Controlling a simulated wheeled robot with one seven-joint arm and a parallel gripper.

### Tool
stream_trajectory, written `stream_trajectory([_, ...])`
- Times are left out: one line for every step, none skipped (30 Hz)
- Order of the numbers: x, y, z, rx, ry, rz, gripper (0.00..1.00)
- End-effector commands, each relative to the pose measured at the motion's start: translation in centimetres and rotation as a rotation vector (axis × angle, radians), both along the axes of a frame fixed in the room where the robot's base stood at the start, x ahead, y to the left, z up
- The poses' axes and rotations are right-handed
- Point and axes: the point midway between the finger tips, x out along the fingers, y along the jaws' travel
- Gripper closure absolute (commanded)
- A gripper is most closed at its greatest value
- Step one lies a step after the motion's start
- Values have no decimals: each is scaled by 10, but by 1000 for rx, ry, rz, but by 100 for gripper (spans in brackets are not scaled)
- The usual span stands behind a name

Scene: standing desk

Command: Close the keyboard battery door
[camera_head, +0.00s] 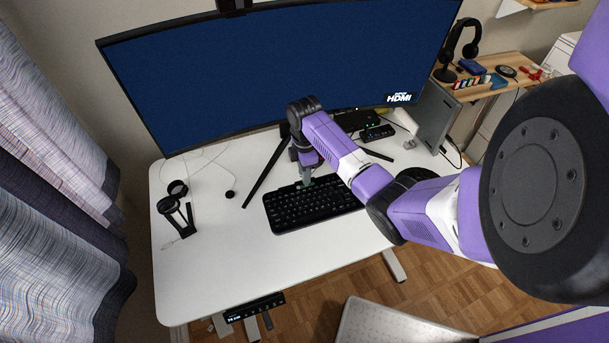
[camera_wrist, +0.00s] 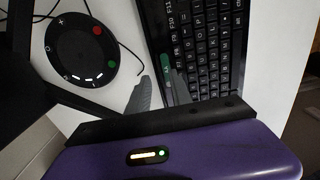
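The black keyboard (camera_head: 310,207) lies on the white desk in front of the monitor. It also shows at the upper right of the wrist view (camera_wrist: 207,45). A small dark green piece (camera_wrist: 165,61) shows at the keyboard's edge nearest my gripper; I cannot tell whether it is the battery door or something in the compartment. My gripper (camera_wrist: 160,84) has its two grey fingers apart, with a gap between them, close to this green piece. In the head view my gripper (camera_head: 306,180) points down at the keyboard's back edge. Whether it touches is unclear.
A large monitor (camera_head: 280,70) stands behind, with a splayed stand leg (camera_head: 266,172) beside my gripper. A round black control puck (camera_wrist: 84,50) with a cable is nearby in the wrist view. A black stand-like object (camera_head: 178,211) is at left. The desk front is clear.

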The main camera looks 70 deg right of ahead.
Motion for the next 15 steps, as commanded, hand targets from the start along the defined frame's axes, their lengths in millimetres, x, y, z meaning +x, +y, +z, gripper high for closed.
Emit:
stream_trajectory([1, 0, 8, -2, -3, 1, 74])
stream_trajectory([1, 0, 13, -2, -3, 1, 74])
stream_trajectory([1, 0, 20, -3, -3, 1, 74])
stream_trajectory([1, -1, 25, -2, -3, 1, 74])
stream_trajectory([1, -1, 30, -3, -3, 1, 74])
stream_trajectory([1, -1, 36, -3, -3, 1, 74])
stream_trajectory([1, -1, 41, -3, -3, 1, 74])
stream_trajectory([1, -1, 44, -3, -3, 1, 74])
stream_trajectory([1, -1, 50, -2, -2, 1, 74])
stream_trajectory([1, -1, 53, -3, -3, 1, 74])
stream_trajectory([1, -1, 55, -2, -1, 1, 74])
stream_trajectory([0, 0, 58, -1, -1, 1, 74])
stream_trajectory([1, 0, 60, -2, -1, 1, 74])
stream_trajectory([1, 0, 62, -2, -1, 1, 74])
stream_trajectory([0, 0, 63, -1, -1, 1, 74])
